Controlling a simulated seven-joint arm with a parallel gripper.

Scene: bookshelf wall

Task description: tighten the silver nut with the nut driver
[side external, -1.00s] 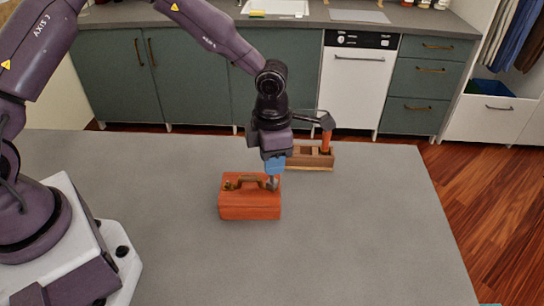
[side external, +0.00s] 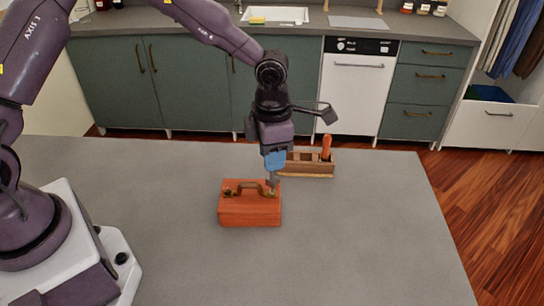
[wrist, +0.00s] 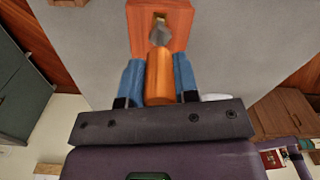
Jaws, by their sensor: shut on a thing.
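My gripper (side external: 275,160) is above the right end of an orange-red toolbox (side external: 250,213), which has a brass handle on top. In the wrist view the blue fingers of my gripper (wrist: 158,85) are closed on both sides of the orange handle of the nut driver (wrist: 160,78). In the side view its grey shaft (side external: 272,179) points down at the toolbox top. In the wrist view its grey tip is close to a brass piece (wrist: 160,17) on the toolbox. I cannot tell whether they touch. I cannot make out the silver nut separately.
A wooden rack (side external: 306,171) with an orange-handled tool (side external: 326,147) stands behind and right of the toolbox. The grey table (side external: 360,240) is clear in front and to the right. Green cabinets and a white dishwasher (side external: 356,95) line the back.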

